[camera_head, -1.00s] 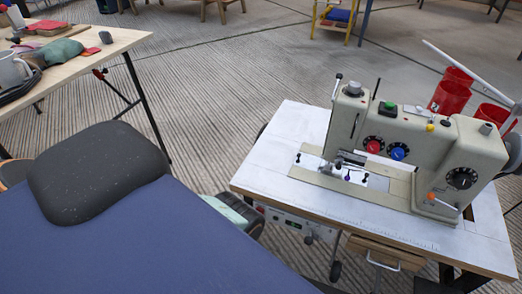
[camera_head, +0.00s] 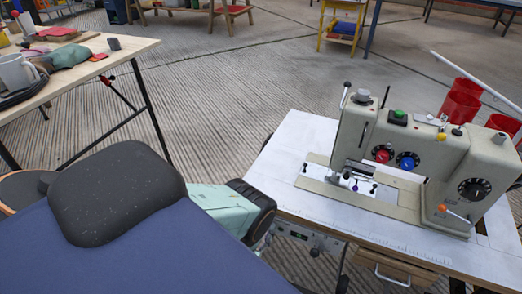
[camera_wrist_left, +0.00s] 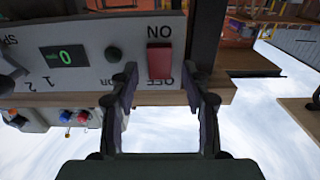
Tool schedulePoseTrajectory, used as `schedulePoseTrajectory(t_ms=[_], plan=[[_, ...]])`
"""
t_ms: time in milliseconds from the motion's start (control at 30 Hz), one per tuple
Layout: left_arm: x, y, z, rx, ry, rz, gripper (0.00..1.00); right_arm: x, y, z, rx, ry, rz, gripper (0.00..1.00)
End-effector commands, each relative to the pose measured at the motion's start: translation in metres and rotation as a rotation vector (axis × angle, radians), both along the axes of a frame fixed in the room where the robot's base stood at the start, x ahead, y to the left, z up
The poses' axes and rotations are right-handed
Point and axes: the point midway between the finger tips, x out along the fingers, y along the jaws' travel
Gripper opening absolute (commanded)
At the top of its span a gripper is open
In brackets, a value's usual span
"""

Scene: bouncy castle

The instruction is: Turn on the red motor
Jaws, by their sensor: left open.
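The wrist view is upside down. In it a grey control panel (camera_wrist_left: 88,65) carries a red switch (camera_wrist_left: 160,61) between the labels ON and OFF. I cannot tell which way the switch is set. A small green display (camera_wrist_left: 65,56) reads 0. My left gripper (camera_wrist_left: 164,80) is open and empty, its fingertips close to the OFF end of the switch; contact cannot be made out. In the head view the sewing machine (camera_head: 420,150) stands on a white table (camera_head: 292,150); the red switch and my left gripper's fingers are hidden there. My right gripper is not in view.
The machine has a red knob (camera_head: 382,153) and a blue knob (camera_head: 407,161). Red cups (camera_head: 458,104) stand behind it. A wooden drawer (camera_head: 395,269) hangs under the table. A cluttered workbench (camera_head: 88,68) is at the left. Ribbed floor (camera_head: 215,100) lies open between.

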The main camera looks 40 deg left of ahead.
Motion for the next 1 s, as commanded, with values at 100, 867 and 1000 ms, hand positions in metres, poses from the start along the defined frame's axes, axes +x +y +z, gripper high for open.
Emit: schedulePoseTrajectory(t_ms=[100, 867, 1000], plan=[[0.0009, 0.0008, 0.0003, 0.000, 0.000, 0.000, 0.47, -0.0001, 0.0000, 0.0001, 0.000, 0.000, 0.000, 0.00], [0.0006, 0.0001, 0.0003, 0.000, 0.000, -0.001, 0.00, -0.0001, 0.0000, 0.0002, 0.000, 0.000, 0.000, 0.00], [0.0005, 0.0001, -0.0004, 0.003, -0.010, -0.001, 0.00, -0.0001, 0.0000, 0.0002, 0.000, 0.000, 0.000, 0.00]])
